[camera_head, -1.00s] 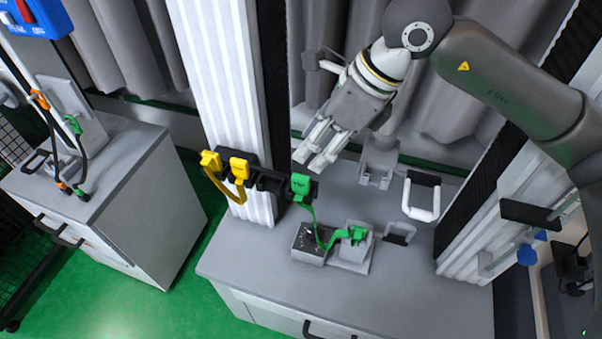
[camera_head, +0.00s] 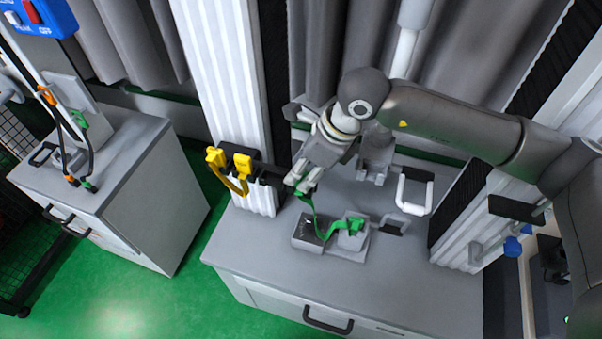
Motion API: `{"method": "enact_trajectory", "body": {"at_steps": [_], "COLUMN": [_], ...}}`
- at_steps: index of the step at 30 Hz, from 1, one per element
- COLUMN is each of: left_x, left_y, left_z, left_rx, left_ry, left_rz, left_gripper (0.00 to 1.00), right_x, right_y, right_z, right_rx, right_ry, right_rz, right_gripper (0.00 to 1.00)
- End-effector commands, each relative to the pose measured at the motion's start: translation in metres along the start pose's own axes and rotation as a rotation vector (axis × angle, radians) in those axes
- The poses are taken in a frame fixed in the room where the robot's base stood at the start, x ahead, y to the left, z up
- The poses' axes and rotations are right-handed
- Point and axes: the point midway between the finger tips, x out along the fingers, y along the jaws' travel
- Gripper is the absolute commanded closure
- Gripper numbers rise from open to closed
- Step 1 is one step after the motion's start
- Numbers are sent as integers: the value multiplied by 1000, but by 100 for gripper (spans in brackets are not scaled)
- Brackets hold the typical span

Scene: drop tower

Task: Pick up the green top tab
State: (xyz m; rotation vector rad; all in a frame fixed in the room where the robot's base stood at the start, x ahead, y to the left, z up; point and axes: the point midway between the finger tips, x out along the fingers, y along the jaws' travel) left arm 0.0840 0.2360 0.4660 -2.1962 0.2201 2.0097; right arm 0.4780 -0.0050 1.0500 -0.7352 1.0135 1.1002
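The green top tab (camera_head: 303,188) is at the right end of the dark holder bar on the white column. It is mostly hidden by my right gripper (camera_head: 301,179), whose fingertips are right at it. I cannot tell whether the fingers are closed on it. A green strap (camera_head: 308,215) hangs from the tab and loops to a green lower tab (camera_head: 354,222) on a grey block on the cabinet top. My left gripper is not in view.
Two yellow tabs (camera_head: 242,166) with a yellow strap sit on the bar's left part. A white handle (camera_head: 413,192) stands right of the gripper on the grey cabinet (camera_head: 270,260). The cabinet's front top is clear. Another cabinet (camera_head: 140,190) stands at left.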

Motion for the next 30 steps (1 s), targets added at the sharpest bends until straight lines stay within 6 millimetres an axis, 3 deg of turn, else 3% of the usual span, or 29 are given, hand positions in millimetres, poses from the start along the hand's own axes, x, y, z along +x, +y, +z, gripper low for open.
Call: {"method": "enact_trajectory", "body": {"at_steps": [8, 17, 30], "left_x": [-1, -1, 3], "left_y": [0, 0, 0], "left_z": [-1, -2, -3], "left_rx": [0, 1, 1], "left_ry": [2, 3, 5], "left_rz": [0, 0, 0], "left_gripper": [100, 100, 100], "right_x": [4, 4, 1], "right_y": [0, 0, 0], "right_z": [0, 0, 2], "right_rx": [-1, -1, -1], "right_ry": [-1, -1, -2], "right_rz": [-1, -1, -1], "right_gripper": [62, 100, 100]}}
